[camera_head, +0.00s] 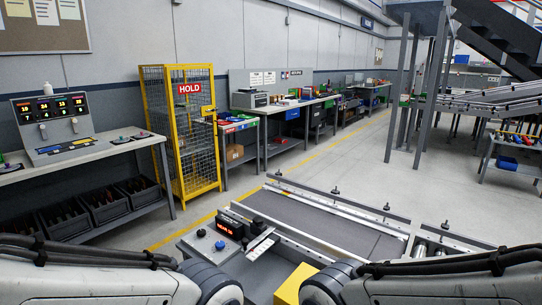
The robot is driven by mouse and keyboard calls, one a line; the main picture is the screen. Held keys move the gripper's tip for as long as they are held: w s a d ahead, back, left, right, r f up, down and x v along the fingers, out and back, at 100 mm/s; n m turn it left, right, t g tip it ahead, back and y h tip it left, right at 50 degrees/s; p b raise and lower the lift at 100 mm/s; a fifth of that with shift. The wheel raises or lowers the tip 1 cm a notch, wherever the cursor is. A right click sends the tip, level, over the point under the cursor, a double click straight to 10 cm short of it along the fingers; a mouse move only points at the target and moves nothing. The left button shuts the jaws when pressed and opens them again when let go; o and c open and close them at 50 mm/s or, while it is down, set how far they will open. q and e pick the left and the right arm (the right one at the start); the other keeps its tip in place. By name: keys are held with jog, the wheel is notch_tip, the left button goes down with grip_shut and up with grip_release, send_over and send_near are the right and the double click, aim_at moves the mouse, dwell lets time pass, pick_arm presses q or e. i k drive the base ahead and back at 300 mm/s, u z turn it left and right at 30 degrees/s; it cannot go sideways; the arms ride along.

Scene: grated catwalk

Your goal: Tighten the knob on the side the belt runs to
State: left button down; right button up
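A conveyor with a dark grey belt (320,222) and pale side rails stands in front of me. Small dark knob-like fittings on posts line its far rail, one near the left end (278,175) and one near the right (386,208). At its near left is a control box (205,248) with a red-lit display (228,228), its text too small to read surely. A black round knob or cap (258,222) sits beside the display. The belt's running direction cannot be told from this still. My arms enter at the bottom corners; neither gripper is in view.
A yellow block-like part (295,283) is low at the near side, between my arms. Metal rollers (430,247) adjoin the belt's right end. A yellow mesh cage (182,130) with a HOLD sign and a console bench (75,155) stand left. Floor behind the conveyor is clear.

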aim_at(201, 233)
jog(key=u, duration=0.5)
jog(key=k, duration=1.2)
jog(key=u, duration=0.6)
jog(key=i, duration=0.9)
jog(key=z, duration=0.3)
jog(key=k, duration=0.65)
jog(key=u, duration=0.65)
jog(key=i, duration=1.15)
jog(key=z, duration=0.55)
jog(key=i, duration=1.1)
jog(key=z, duration=0.7)
